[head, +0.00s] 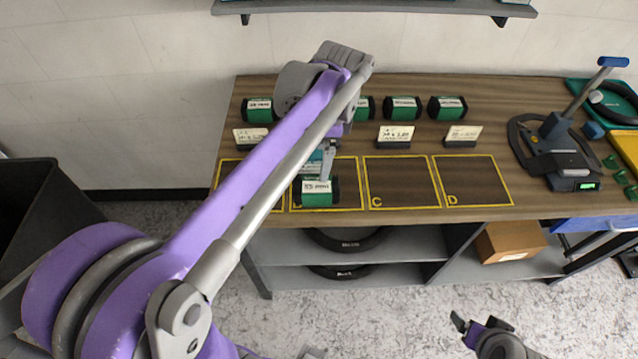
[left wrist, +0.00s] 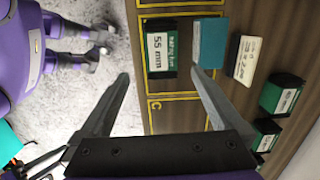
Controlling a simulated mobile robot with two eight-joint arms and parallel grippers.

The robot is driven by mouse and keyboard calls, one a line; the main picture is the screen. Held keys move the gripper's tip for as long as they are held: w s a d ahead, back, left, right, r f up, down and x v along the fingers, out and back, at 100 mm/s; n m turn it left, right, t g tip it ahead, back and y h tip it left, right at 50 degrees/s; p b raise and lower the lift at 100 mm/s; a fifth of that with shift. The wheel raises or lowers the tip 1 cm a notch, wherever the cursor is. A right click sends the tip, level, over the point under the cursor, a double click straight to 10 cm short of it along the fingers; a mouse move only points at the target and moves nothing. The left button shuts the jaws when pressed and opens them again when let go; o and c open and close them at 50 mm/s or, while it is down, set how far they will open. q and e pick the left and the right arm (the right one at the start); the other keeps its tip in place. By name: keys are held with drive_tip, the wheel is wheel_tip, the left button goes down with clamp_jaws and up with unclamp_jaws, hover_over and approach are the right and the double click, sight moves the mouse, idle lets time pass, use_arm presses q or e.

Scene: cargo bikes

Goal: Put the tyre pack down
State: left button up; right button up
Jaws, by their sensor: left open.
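A green and black tyre pack (head: 317,192), its label reading 55 mm in the left wrist view (left wrist: 160,55), sits on the bench inside the yellow-outlined square just left of square C. My left gripper (head: 326,165) is over the pack's back edge in the head view. In the left wrist view its two fingers (left wrist: 157,74) are spread wide, with nothing held between them; the pack lies beyond their tips. My right gripper (head: 473,326) is low at the bottom right, off the bench; its jaws are too small to read.
Squares C (head: 402,183) and D (head: 472,182) are empty. Several similar packs (head: 402,108) stand in a row behind, with label cards (head: 395,136) before them. A teal block (left wrist: 211,43) is beside the pack. A black stand with a lever (head: 560,150) is at right.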

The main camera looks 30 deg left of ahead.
use_arm(q)
drive_tip(key=s+d+f+n+t, duration=0.3)
drive_tip(key=s+f+n, duration=0.2)
drive_tip(key=s, duration=0.2)
drive_tip(key=s+d+f+n+t+h, duration=0.1)
drive_tip(key=s+d+f+n+t, duration=0.2)
drive_tip(key=s+f+n, duration=0.2)
drive_tip(key=shift+s+d+f+n, duration=0.35)
drive_tip(key=shift+s+n, duration=0.25)
drive_tip(key=shift+s, duration=0.65)
drive_tip(key=shift+a, duration=0.1)
